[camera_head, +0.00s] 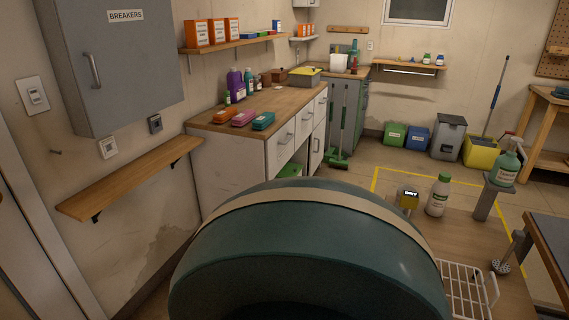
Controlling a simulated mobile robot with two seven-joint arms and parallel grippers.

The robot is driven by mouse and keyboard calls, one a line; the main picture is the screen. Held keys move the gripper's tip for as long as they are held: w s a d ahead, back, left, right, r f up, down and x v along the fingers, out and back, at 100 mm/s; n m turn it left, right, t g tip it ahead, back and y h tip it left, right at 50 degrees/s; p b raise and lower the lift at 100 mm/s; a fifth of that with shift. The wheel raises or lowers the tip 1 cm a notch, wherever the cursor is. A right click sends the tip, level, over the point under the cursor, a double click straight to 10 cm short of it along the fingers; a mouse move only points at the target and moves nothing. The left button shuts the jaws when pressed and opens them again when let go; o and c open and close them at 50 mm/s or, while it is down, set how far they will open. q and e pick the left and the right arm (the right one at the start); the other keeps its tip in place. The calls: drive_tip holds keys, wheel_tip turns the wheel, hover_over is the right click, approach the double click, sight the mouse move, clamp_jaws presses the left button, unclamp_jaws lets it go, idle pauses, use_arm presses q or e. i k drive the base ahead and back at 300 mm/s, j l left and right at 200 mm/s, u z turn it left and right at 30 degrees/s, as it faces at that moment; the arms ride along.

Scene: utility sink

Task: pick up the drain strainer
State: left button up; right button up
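A small grey piece with a round, hole-dotted head (501,267) and a thin stem rising up and to the right lies at the right edge of the wooden worktop (452,232). It looks like the drain strainer, but it is too small to be sure. Neither of my grippers shows in the head view. A large dark teal rounded shape with a tan band fills the lower middle, very close to the camera, and hides part of the worktop.
A green spray bottle (506,165) stands on a grey post (487,201). A dark-topped table (552,250) is at the right edge.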

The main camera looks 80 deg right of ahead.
sight(500, 268)
drive_tip(key=z, duration=4.15)
drive_tip(key=i+l+u, duration=0.1)
drive_tip(key=l, duration=0.7)
